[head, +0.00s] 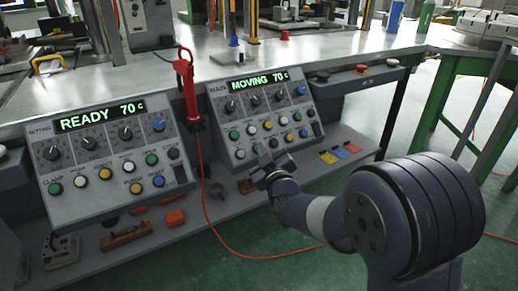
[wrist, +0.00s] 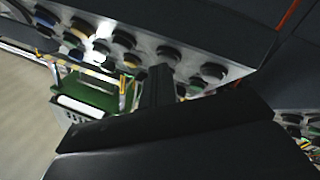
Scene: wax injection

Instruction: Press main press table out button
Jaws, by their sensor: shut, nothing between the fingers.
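The main press panel (head: 262,107) is the right-hand sloped grey box, with a green display (head: 258,80) reading MOVING 70 C. Dark knobs run across it above rows of coloured buttons, including a yellow one (head: 273,143) and a white one (head: 240,154). The button labels are too small to read, so I cannot tell which is table out. My gripper (head: 264,160) is shut and empty at the panel's lower edge, close to the lower button row. Whether it touches a button is unclear. In the wrist view my dark gripper (wrist: 158,85) crosses in front of round buttons (wrist: 168,54).
A second panel (head: 110,150) reading READY 70 C stands left. A red tool (head: 185,85) hangs between the panels, its orange cable running to the floor. A lower shelf (head: 225,205) holds small parts. A red button box (head: 361,70) sits right. A green board-like piece (wrist: 97,92) shows in the wrist view.

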